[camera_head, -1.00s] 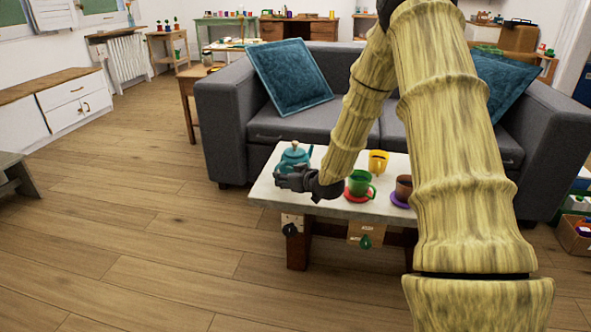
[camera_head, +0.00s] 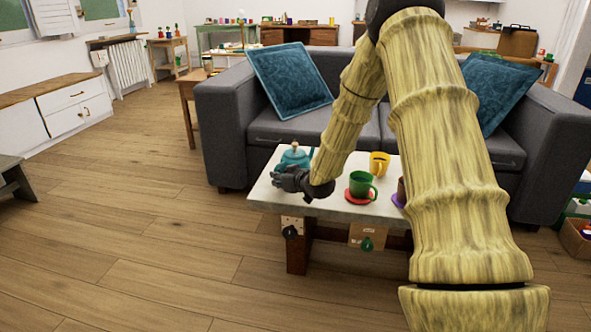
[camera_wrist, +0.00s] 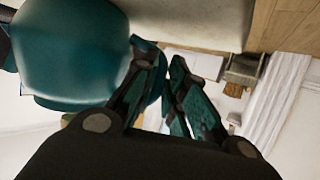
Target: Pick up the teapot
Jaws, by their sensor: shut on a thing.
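The teal teapot (camera_head: 295,156) is at the left end of the low table (camera_head: 262,196) in the head view, partly hidden behind my gripper (camera_head: 291,181). In the wrist view the teapot (camera_wrist: 70,50) fills the upper left, very close to the camera. My gripper (camera_wrist: 160,75) has its fingers close together there, shut on a part of the teapot beside its body. The exact contact is dark and partly hidden. I cannot tell whether the teapot's base touches the table.
A green mug (camera_head: 361,184) on a red coaster (camera_head: 361,196) and a yellow mug (camera_head: 379,163) stand right of my gripper. A brown mug on a purple coaster is mostly behind my arm. The grey sofa (camera_head: 225,130) stands behind the table; the floor at left is clear.

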